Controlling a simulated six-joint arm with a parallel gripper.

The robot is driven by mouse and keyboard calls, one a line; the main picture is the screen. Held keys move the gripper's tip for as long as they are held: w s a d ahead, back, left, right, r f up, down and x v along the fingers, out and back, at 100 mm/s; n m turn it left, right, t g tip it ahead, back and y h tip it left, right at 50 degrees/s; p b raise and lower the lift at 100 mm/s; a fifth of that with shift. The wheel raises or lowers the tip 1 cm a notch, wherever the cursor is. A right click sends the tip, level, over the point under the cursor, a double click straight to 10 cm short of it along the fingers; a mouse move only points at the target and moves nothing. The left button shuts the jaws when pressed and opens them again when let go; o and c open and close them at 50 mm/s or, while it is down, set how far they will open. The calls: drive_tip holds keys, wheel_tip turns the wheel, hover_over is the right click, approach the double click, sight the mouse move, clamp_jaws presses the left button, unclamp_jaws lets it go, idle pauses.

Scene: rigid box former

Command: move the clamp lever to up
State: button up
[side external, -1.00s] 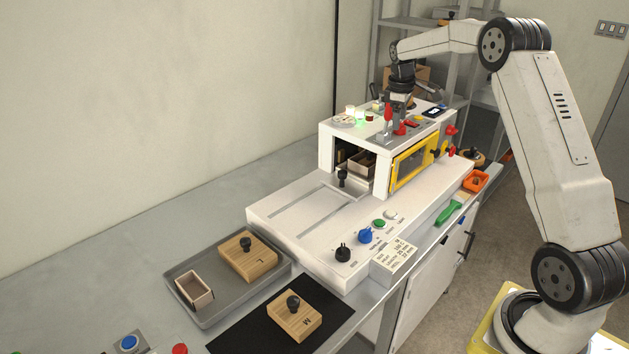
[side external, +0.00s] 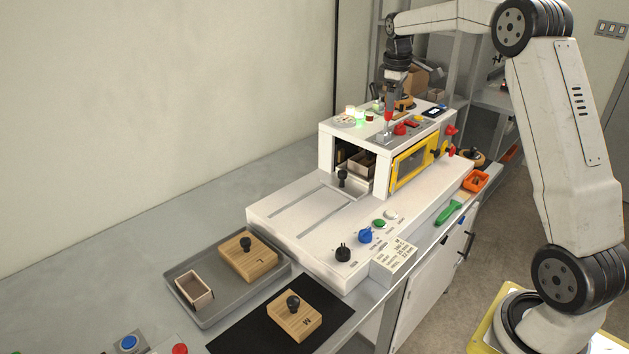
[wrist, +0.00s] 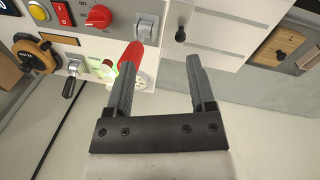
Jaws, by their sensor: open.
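The clamp lever (side external: 388,115) has a red grip on a grey metal bracket on top of the white machine. It looks roughly upright in the side view. In the wrist view, its red grip (wrist: 130,58) lies close beside the left finger, which hides part of it. My gripper (side external: 389,99) is just above the lever, pointing down. In the wrist view my gripper (wrist: 160,68) is open, with a wide empty gap right of the red grip. I cannot tell whether a finger touches the lever.
A red knob (side external: 401,129), a red rocker switch (wrist: 66,13) and an orange-brown round part (wrist: 34,54) are near the lever. Indicator lamps (side external: 360,116) stand to its left. A yellow-framed door (side external: 413,160) is on the machine's front. The air above the white deck (side external: 300,215) is clear.

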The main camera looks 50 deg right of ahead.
drive_tip(key=s+a+f, duration=0.3)
drive_tip(key=a+f, duration=0.1)
drive_tip(key=a, duration=0.4)
drive_tip(key=s+a+f+m+t, duration=0.1)
drive_tip(key=s+a+f, duration=0.3)
drive_tip(key=a, duration=0.4)
drive_tip(key=s+a+f+m+y, duration=0.1)
drive_tip(key=s+a+f, duration=0.3)
drive_tip(key=a, duration=0.4)
drive_tip(key=shift+s+a+t, duration=0.15)
drive_tip(key=shift+s+t, duration=0.1)
drive_tip(key=shift+t, duration=0.05)
drive_tip(key=shift+r, duration=0.1)
drive_tip(key=c, duration=0.6)
drive_tip(key=shift+w+d+r+m, duration=0.15)
drive_tip(key=shift+w+d+m, duration=0.05)
drive_tip(key=shift+d+m, duration=0.15)
clamp_jaws()
drive_tip(key=w+d+r+m+t+h, duration=0.1)
drive_tip(key=d+r+m+h, duration=0.1)
drive_tip(key=d+r+m, duration=0.5)
drive_tip(key=w+d+r+m+t+h, duration=0.1)
drive_tip(key=d+r+m, duration=0.7)
drive_tip(key=d, duration=0.8)
drive_tip(key=shift+m+t+h, duration=0.7)
drive_tip(key=shift+m+t, duration=0.1)
drive_tip(key=shift+m, duration=0.15)
